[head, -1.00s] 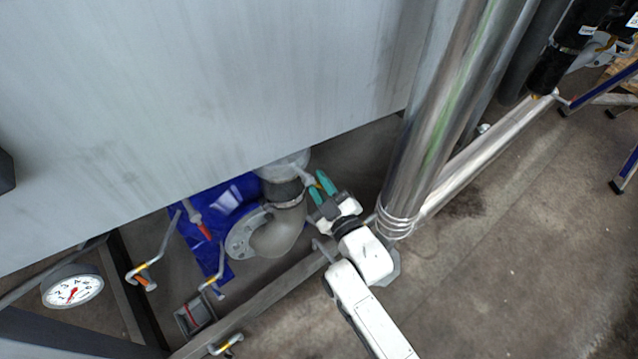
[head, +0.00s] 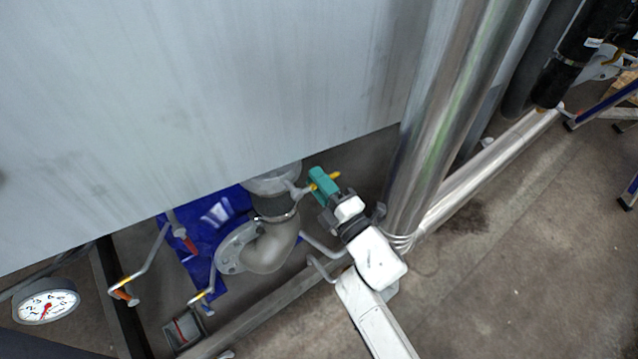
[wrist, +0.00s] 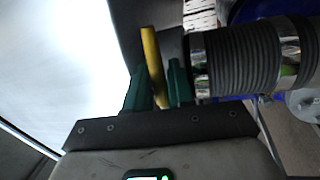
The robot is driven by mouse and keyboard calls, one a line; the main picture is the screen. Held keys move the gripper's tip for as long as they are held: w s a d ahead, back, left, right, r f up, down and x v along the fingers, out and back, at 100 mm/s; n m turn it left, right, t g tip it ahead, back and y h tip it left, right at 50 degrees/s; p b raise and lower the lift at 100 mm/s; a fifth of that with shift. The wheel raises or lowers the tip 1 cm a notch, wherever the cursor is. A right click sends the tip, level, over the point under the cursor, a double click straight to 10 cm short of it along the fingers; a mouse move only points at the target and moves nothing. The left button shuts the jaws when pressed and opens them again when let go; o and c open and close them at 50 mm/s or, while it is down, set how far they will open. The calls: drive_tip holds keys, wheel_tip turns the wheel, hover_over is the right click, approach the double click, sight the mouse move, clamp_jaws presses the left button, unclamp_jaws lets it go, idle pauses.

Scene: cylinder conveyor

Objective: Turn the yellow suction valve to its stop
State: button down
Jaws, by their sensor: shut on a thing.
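The yellow suction valve handle (head: 335,175) is beside the grey pipe fitting under the large grey tank. In the wrist view the yellow handle (wrist: 153,62) stands between the two green fingers. My gripper (head: 322,182) is shut on the handle. It also shows in the wrist view (wrist: 159,82), with a finger on each side of the handle. The valve body is mostly hidden behind my gripper in the head view.
A grey elbow pipe (head: 270,247) with a ribbed hose section (wrist: 240,58) lies close beside my gripper. A shiny vertical pipe (head: 440,120) stands to the right. A pressure gauge (head: 47,306) is at lower left. A blue sheet (head: 205,240) lies behind the elbow.

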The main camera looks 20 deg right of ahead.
drive_tip(key=shift+r+n+y, duration=0.3)
drive_tip(key=shift+n, duration=0.5)
drive_tip(key=c, duration=1.1)
unclamp_jaws()
drive_tip(key=v, duration=1.1)
drive_tip(key=shift+r+p, duration=0.1)
drive_tip(key=shift+p, duration=0.2)
